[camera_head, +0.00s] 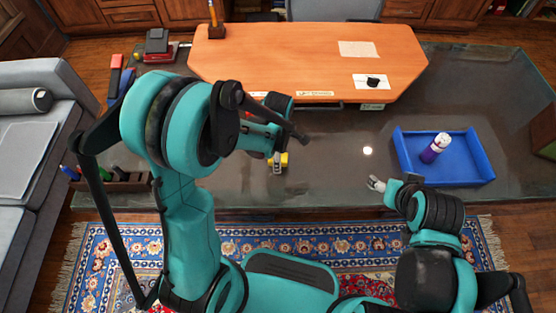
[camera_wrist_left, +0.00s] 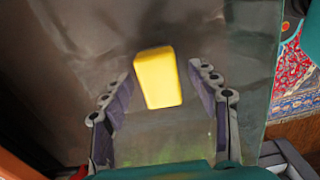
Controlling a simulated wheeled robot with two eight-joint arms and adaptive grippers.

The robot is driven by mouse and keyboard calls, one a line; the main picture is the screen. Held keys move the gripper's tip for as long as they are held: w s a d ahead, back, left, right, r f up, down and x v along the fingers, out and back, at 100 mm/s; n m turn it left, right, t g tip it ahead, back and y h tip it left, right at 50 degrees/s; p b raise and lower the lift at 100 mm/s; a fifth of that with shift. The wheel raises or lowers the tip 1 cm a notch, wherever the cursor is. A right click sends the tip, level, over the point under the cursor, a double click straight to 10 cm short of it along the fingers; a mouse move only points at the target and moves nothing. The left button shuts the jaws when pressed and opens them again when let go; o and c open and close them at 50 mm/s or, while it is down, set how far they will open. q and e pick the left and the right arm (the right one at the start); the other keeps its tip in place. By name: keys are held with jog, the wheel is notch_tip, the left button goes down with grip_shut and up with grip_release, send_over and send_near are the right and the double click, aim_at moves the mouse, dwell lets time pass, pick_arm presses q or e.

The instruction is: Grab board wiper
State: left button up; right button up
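The board wiper, a yellow block (camera_wrist_left: 158,78), lies on the dark glass table in the left wrist view. In the head view only a small yellow part (camera_head: 285,160) shows beside my left gripper (camera_head: 277,164). In the left wrist view my left gripper (camera_wrist_left: 160,72) is open, with one finger on each side of the block near the fingertips. Gaps show between the block and both fingers. My right gripper (camera_head: 376,184) is over the front right of the table, away from the wiper. It is too small to tell whether it is open.
A blue tray (camera_head: 408,168) holding a purple and white bottle (camera_head: 435,148) is at the right. A wooden desktop (camera_head: 290,55) stands behind. A pen holder (camera_head: 120,181) and red and blue objects (camera_head: 120,78) lie at the left.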

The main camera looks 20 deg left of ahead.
pick_arm(q)
jog(key=c, duration=1)
